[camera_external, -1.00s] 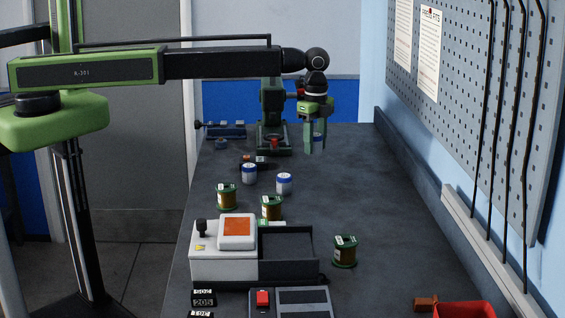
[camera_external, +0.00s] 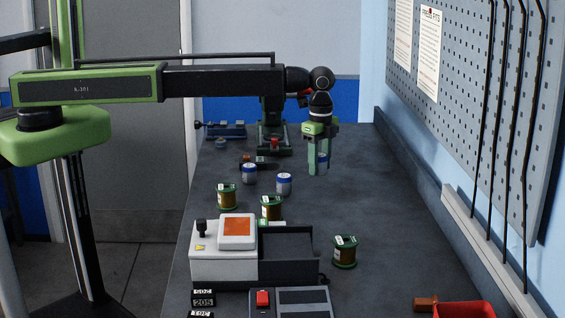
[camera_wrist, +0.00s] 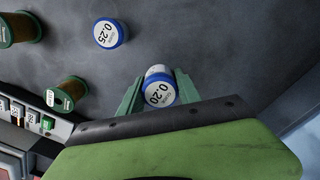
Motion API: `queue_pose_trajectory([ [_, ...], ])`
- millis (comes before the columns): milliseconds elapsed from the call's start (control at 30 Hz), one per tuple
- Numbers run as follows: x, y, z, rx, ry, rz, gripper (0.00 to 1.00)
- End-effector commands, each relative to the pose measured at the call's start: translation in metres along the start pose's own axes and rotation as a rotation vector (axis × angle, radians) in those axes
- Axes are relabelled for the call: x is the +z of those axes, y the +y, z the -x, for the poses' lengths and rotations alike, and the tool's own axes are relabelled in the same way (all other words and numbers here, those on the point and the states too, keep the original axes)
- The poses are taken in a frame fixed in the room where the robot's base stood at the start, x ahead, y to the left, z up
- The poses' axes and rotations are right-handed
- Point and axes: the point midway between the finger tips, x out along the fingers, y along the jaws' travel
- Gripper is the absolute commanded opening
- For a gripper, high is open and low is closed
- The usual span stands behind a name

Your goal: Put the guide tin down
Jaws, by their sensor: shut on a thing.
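My gripper (camera_external: 319,165) points down over the right half of the bench, shut on the guide tin (camera_external: 322,158), which is mostly hidden by the fingers there. In the wrist view the guide tin (camera_wrist: 158,92) is white with a blue rim and a label reading 0.20, between my green fingertips (camera_wrist: 157,95). Whether its base touches the bench cannot be told. A similar tin marked 0.25 (camera_wrist: 107,33) stands apart on the bench. In the external view two blue-and-white tins, one left (camera_external: 249,174) and one right (camera_external: 284,184), stand left of my gripper.
Green-ended spools stand nearer the front, one at left (camera_external: 226,197), one in the middle (camera_external: 271,208) and one at right (camera_external: 345,252). A grey device with an orange panel (camera_external: 237,231) and a red bin (camera_external: 465,310) are in front. The bench (camera_external: 375,195) right of my gripper is clear.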

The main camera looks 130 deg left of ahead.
Motion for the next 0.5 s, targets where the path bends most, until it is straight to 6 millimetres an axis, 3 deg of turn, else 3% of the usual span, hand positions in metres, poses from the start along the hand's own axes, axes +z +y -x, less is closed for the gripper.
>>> queue_pose_trajectory([
  [33, 0.001, -0.014, -0.015, 0.0, 0.0, 0.001, 0.0],
  [200, 0.007, -0.036, -0.025, 0.0, 0.0, -0.001, 0.0],
  [367, 0.008, -0.039, -0.024, 0.0, 0.0, -0.002, 0.0],
  [500, 0.008, -0.038, -0.041, 0.0, 0.0, -0.001, 0.0],
])
